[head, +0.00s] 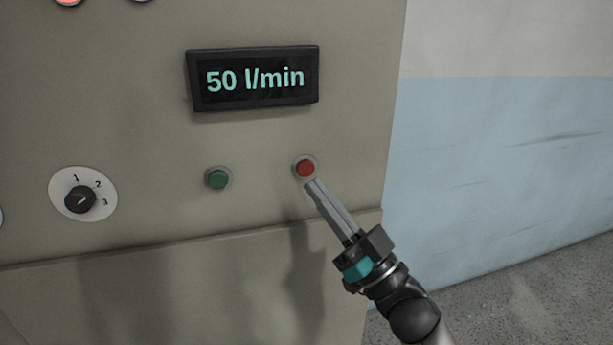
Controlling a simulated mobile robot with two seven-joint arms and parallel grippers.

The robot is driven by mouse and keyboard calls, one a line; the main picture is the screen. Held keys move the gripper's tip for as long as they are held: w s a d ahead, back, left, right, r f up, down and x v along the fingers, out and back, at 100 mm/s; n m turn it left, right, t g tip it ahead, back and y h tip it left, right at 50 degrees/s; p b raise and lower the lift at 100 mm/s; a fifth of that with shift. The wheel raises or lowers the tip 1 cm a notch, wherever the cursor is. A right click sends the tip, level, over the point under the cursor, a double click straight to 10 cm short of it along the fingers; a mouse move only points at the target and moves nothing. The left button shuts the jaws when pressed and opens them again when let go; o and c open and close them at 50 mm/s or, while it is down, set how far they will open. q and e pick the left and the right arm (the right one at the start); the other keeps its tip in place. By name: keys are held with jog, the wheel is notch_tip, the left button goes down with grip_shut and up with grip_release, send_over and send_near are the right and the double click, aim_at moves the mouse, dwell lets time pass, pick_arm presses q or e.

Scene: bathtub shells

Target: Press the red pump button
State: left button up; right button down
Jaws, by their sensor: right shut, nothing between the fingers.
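The red pump button (305,168) sits in a grey ring on the front of a beige control cabinet, below a display. My right gripper (312,184) is shut and empty. Its long fingers point up and left, with the tips just below and slightly right of the red button. I cannot tell whether the tips touch the button or the panel. The button's face shows fully. My left gripper is not in view.
A green button (218,179) is left of the red one. A rotary dial (80,199) marked 1, 2, 3 is farther left. The display (254,78) reads 50 l/min. A ledge crosses the cabinet (150,130) below the buttons. Open floor (540,300) lies at right.

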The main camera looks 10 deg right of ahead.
aim_at(300, 166)
jog(key=shift+w, duration=1.2)
jog(key=shift+w, duration=0.1)
dwell(1.1)
jog(key=shift+w, duration=0.3)
jog(key=shift+w, duration=0.4)
dwell(0.6)
jog(key=shift+s, duration=0.1)
jog(key=shift+s+p, duration=0.5)
jog(key=shift+s, duration=0.25)
